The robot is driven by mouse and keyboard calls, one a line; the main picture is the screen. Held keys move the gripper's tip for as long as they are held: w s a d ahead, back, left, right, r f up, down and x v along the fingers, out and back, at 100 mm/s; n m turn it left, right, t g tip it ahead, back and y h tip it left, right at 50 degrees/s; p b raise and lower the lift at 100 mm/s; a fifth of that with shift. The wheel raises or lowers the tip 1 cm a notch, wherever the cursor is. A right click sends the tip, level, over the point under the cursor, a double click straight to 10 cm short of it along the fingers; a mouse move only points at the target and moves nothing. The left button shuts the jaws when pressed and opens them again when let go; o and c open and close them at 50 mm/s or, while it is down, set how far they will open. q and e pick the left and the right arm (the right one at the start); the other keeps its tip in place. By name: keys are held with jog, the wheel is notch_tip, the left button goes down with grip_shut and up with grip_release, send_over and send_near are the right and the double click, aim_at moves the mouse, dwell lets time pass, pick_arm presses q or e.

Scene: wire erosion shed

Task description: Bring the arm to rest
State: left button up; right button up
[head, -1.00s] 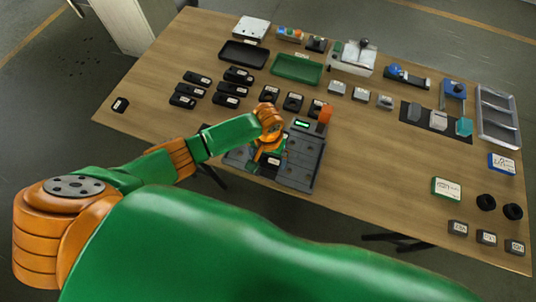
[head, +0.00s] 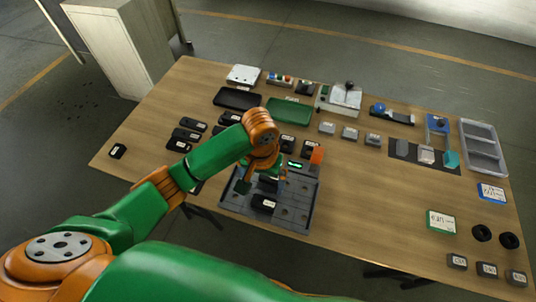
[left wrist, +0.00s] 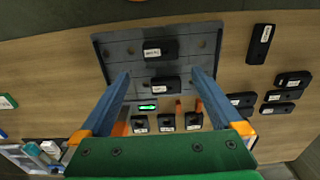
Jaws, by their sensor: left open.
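My left arm reaches in from the left, and its left gripper (head: 262,186) hangs over the grey fixture plate (head: 297,208) at the table's front edge. The gripper is open. In the left wrist view its two blue fingers stand wide apart (left wrist: 160,74) with nothing held between them. Two black labelled blocks lie on the plate; the farther-out one (left wrist: 160,50) is beyond the fingertips, and the other (left wrist: 166,84) shows between the fingers, apparently below them. One block also shows in the head view (head: 263,203). My right gripper is not in view.
A small green-lit display (head: 295,165) and an orange block (head: 316,156) stand behind the plate. Several black blocks (head: 186,135) lie to the left. A green tray (head: 289,111) and a black tray (head: 237,98) lie farther back. The table right of the plate is largely clear (head: 370,190).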

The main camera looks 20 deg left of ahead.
pick_arm(q)
jog(key=s+d+f+m+t+h, duration=0.2)
jog(key=s+d+f+h, duration=0.1)
jog(key=s+f, duration=0.15)
jog(key=s+a+t+y, duration=0.2)
jog(key=s+a+y, duration=0.1)
jog(key=s+a, duration=0.6)
notch_tip(320, 180, down, 17)
jog(key=g, duration=0.2)
jog(key=s+a+f+g+b, duration=0.1)
jog(key=s+a+f, duration=0.1)
jog(key=s+f, duration=0.9)
jog(key=shift+s+a, duration=0.4)
jog(key=shift+s, duration=0.6)
